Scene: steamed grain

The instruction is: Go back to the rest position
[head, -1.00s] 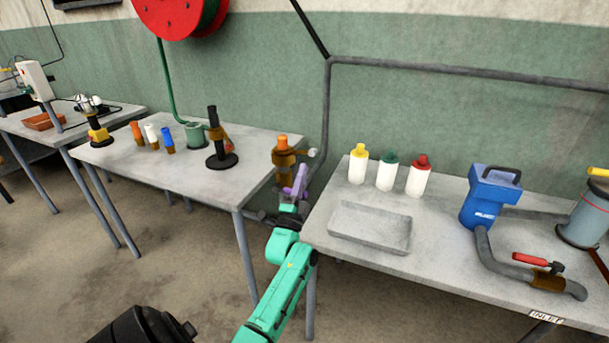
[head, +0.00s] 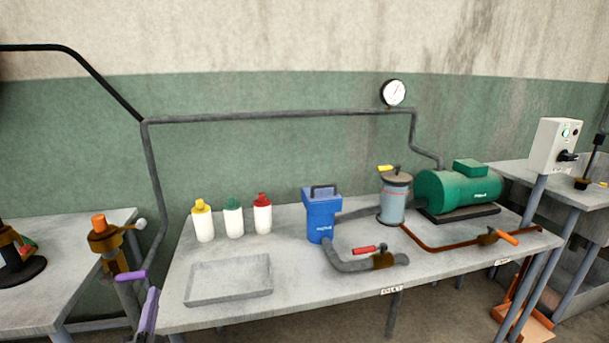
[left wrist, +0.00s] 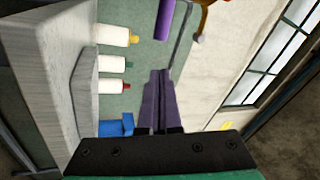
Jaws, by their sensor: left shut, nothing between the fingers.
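My left gripper (head: 149,300) shows at the lower left of the head view as purple fingers, in front of the near left corner of the main table (head: 330,290). It is shut and empty. In the left wrist view its purple fingers (left wrist: 158,85) lie together, with nothing held. A separate purple handle (head: 131,275) is just above and left of the gripper in the head view; it also shows in the left wrist view (left wrist: 166,18). An apparent gap separates it from the fingertips there. My right gripper is not in view.
On the main table are a grey tray (head: 228,298), several capped white bottles, a blue pump filter (head: 321,214) and a green motor (head: 457,190). A brown valve (head: 104,238) with an orange cap stands left of the gripper. Side tables flank it.

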